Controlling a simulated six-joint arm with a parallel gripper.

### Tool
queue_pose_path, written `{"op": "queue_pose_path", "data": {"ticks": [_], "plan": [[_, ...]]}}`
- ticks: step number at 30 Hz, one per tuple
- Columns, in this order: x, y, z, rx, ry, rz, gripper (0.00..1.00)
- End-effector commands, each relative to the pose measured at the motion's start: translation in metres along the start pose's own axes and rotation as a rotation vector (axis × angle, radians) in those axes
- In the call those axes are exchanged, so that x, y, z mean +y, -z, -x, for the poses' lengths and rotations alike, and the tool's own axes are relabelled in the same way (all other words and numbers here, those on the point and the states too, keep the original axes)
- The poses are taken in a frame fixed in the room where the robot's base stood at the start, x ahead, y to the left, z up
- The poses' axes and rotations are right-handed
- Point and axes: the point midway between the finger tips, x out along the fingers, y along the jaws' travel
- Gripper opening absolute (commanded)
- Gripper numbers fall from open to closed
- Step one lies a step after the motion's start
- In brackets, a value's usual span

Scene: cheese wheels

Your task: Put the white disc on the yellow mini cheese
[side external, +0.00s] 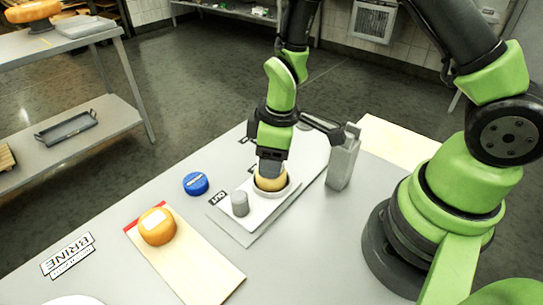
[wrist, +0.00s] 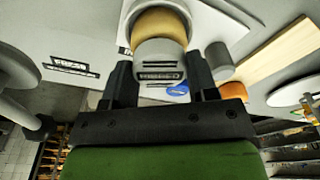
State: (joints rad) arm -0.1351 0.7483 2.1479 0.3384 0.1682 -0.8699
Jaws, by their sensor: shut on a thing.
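My gripper (side external: 270,165) points down over the yellow mini cheese (side external: 271,183), which sits in a round white dish on a pale board. In the wrist view my gripper (wrist: 162,80) has one finger on each side of the white disc (wrist: 160,58), which looks greyish and carries a small dark label. It is shut on this disc. The yellow mini cheese (wrist: 160,24) shows just beyond the disc, partly covered by it. In the side view the fingers hide most of the disc. I cannot tell whether disc and cheese touch.
A grey cylinder (side external: 240,203) stands beside the dish. A blue disc (side external: 196,184) lies to the left. An orange cheese (side external: 157,227) sits on a wooden board (side external: 205,268). A tall grey block (side external: 343,160) stands right of my gripper.

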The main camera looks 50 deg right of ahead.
Motion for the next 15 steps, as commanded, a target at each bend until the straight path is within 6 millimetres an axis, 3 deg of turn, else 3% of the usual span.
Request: {"op": "queue_pose_path", "data": {"ticks": [12,13,15], "plan": [[0.0002,-0.0009,-0.0072,-0.001,-0.001,0.000,0.30],[0.0002,-0.0008,-0.0072,0.000,-0.001,-0.001,0.58],[0.0002,-0.0008,-0.0069,0.000,-0.001,0.000,0.74]]}}
